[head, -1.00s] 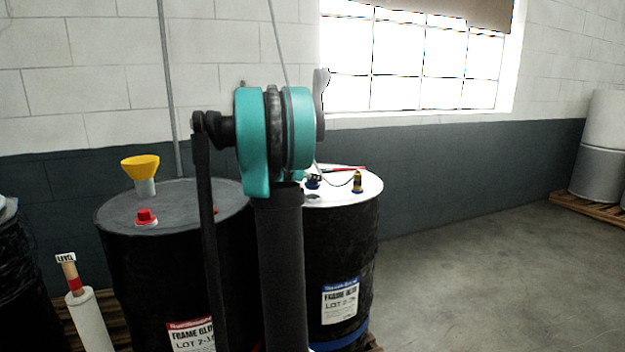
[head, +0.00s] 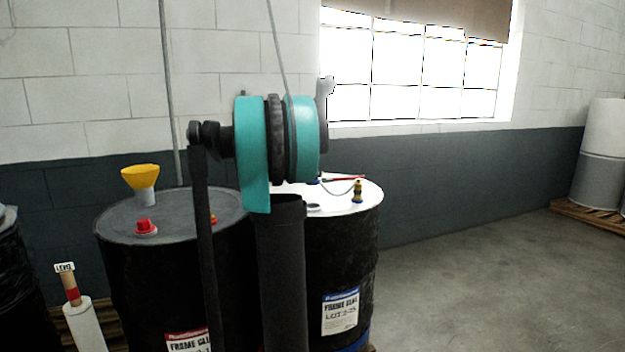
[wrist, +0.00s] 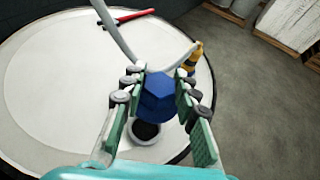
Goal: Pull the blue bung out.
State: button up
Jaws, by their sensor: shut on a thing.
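The blue bung (wrist: 158,97) is between the fingers of my gripper (wrist: 159,92) in the wrist view, and the gripper is shut on it. The open dark bung hole (wrist: 145,130) in the white drum lid (wrist: 50,85) shows just below it, so the bung is out of the hole. In the head view the hole (head: 313,207) shows on the white-topped drum (head: 352,190). My arm hides most of the gripper there, and only a small bit of blue shows beside it.
The left drum has a red cap (head: 146,227) and a yellow funnel (head: 140,176). Open floor (head: 460,275) lies to the right.

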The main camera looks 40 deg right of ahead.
jog(key=shift+r, duration=1.9)
